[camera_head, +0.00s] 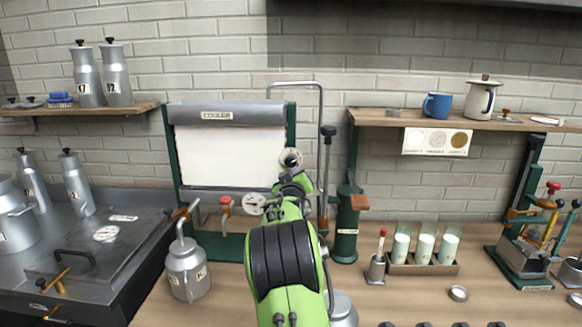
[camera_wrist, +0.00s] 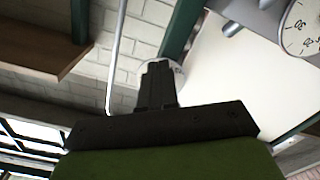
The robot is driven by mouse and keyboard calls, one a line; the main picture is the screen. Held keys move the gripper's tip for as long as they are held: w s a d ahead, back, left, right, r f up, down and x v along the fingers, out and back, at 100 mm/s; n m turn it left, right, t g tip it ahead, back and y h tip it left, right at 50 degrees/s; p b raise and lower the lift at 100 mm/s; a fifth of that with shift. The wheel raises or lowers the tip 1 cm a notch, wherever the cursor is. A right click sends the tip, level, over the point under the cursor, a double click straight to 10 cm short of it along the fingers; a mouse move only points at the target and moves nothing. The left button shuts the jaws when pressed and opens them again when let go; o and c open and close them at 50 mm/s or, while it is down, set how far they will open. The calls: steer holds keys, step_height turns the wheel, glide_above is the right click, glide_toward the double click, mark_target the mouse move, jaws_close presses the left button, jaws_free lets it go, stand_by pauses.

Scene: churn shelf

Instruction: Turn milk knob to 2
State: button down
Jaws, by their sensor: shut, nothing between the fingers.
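A small round pale dial with a dark centre (camera_head: 290,153), which looks like the milk knob, sits at the right edge of the cooler (camera_head: 230,160). Its marks and setting are too small to read. My gripper (camera_head: 291,176) is just below and in front of it in the head view, shut and empty. In the wrist view the shut fingers (camera_wrist: 157,70) point at a pale round part (camera_wrist: 178,72) beside the green post and hide most of it. I cannot tell whether they touch it.
A white gauge (camera_head: 253,204) and a red-topped valve (camera_head: 226,205) are left of my arm. A bent metal pipe (camera_head: 321,130) and a green pump (camera_head: 346,225) stand close on the right. A milk can (camera_head: 187,270) and glasses in a rack (camera_head: 424,268) stand on the counter.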

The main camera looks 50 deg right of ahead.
steer(key=shift+w+a+r+b, duration=0.15)
steer(key=shift+w+a+b, duration=0.3)
steer(key=shift+b, duration=0.4)
steer(key=f+b+v, duration=0.1)
steer(key=b+v, duration=0.5)
steer(key=shift+s, duration=0.15)
steer(key=shift+d, duration=0.1)
stand_by(0.3)
